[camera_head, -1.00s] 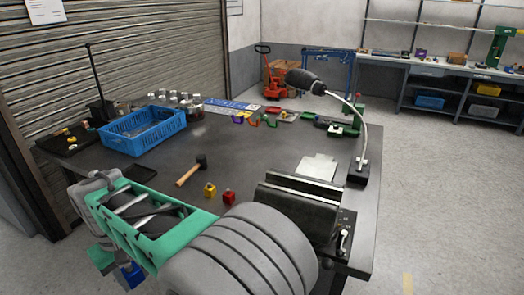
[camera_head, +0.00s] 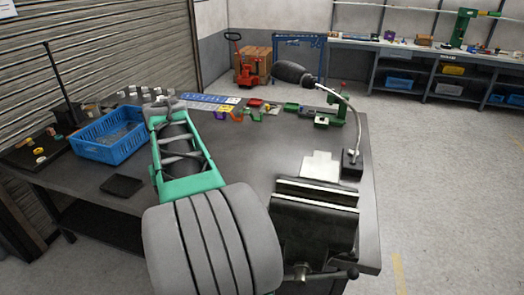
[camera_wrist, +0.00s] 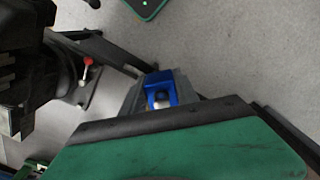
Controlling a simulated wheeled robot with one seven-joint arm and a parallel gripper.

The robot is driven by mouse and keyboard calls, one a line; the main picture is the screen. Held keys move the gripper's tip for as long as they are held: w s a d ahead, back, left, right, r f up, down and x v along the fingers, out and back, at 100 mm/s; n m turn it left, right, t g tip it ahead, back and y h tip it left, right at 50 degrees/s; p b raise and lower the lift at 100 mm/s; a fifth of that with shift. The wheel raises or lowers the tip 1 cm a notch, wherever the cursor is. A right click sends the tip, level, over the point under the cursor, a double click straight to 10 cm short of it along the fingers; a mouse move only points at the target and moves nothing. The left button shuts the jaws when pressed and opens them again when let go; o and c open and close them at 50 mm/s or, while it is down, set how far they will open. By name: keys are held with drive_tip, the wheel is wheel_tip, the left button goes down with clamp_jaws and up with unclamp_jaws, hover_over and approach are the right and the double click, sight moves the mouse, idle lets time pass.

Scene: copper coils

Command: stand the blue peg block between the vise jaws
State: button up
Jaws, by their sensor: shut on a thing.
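The blue peg block (camera_wrist: 158,78) shows in the wrist view, with an opening in its face. My gripper (camera_wrist: 163,92) is shut on it, with a grey finger at each side. In the head view my arm hides both the gripper and the block. The vise (camera_head: 313,228) stands at the front right of the dark bench in the head view. Its two pale-edged jaws lie parallel with a gap between them. My arm is to the left of the vise, and the block is apart from the jaws.
A blue crate (camera_head: 108,150), a black pad (camera_head: 122,186) and a dark tray (camera_head: 32,153) are on the left of the bench. Coloured parts lie at the back. A lamp (camera_head: 352,160) and a pale plate (camera_head: 321,166) are behind the vise. The bench middle (camera_head: 245,155) is clear.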

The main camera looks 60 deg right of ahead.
drive_tip(key=s+d+r+m+p, duration=0.2)
drive_tip(key=s+d+r+m, duration=0.4)
drive_tip(key=s+d, duration=0.7)
drive_tip(key=s+d+r+m+p, duration=0.1)
drive_tip(key=s+d+r, duration=0.15)
drive_tip(key=s, duration=0.55)
drive_tip(key=s+d+r+m+p, duration=0.15)
drive_tip(key=s+r, duration=0.25)
drive_tip(key=s, duration=0.4)
drive_tip(key=f+b, duration=0.4)
drive_tip(key=b, duration=0.1)
drive_tip(key=f+b, duration=0.2)
drive_tip(key=shift+s+d+f, duration=0.2)
drive_tip(key=shift+d+f, duration=0.05)
drive_tip(key=shift+f, duration=0.15)
drive_tip(key=shift+a, duration=0.3)
drive_tip(key=shift+f+b, duration=0.1)
drive_tip(key=shift+b, duration=0.3)
drive_tip(key=shift+f+b, duration=0.65)
